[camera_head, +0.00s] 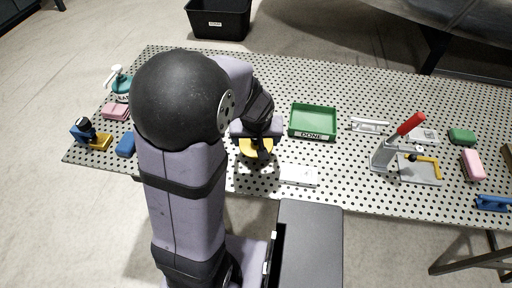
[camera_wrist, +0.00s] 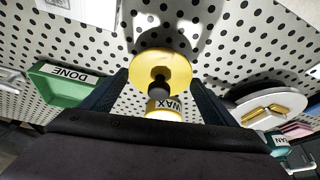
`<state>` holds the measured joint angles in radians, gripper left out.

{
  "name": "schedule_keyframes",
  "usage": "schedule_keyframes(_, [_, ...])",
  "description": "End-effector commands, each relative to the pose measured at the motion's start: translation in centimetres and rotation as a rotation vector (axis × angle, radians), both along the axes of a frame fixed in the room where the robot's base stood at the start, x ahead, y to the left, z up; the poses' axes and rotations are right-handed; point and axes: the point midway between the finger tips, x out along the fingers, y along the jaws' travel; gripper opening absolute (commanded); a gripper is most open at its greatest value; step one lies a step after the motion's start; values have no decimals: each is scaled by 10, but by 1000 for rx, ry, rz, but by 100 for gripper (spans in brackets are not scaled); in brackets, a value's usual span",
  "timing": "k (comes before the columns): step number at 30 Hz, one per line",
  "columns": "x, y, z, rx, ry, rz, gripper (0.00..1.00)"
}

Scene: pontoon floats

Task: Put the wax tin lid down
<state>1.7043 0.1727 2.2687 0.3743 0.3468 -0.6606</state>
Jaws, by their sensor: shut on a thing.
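The wax tin lid (camera_wrist: 165,62) is a yellow disc with a dark knob, between the two fingers of my gripper (camera_wrist: 160,82) in the wrist view. My gripper is shut on the lid. A yellow tin with a white WAX label (camera_wrist: 164,108) shows just below the lid in that view, partly covered by it. In the head view, my gripper (camera_head: 260,151) is over the front middle of the perforated table, with yellow (camera_head: 247,146) showing around it. I cannot tell exactly how high the lid is.
A green DONE tray (camera_head: 314,108) stands right of my gripper, and a white flat item (camera_head: 298,176) lies at the front. A red-handled press (camera_head: 408,124) stands farther right. A round dish with gold pieces (camera_wrist: 246,105) is beside my gripper. Bare table shows behind the tray.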

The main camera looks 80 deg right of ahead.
Motion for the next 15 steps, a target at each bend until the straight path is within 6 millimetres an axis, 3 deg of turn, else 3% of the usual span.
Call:
schedule_keyframes(7, [0, 1, -31, 5, -2, -1, 59])
schedule_keyframes(15, [0, 1, -36, 2, 0, -1, 59])
